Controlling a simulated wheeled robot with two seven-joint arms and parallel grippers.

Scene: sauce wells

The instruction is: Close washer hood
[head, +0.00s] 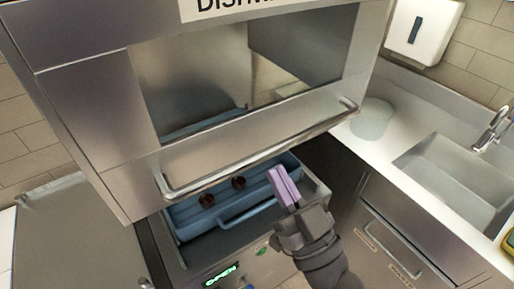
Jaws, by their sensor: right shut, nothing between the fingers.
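The steel washer hood (110,110) is raised above the machine, with a gap under its lower edge. A long bar handle (262,150) runs along its front. A blue rack (185,217) sits in the washer below, with brown round items (238,183) in it. My right gripper (279,178) has pale purple fingers, shut and empty. It is in front of the rack, below the right half of the handle, and appears apart from the handle. My left gripper is not in view.
A green display (220,276) on the washer front reads "OPEN". A counter with a sink (462,165) is at the right, with a pale round container (371,118) near the hood. A steel surface (75,235) lies at the left. A dispenser (423,30) hangs on the wall.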

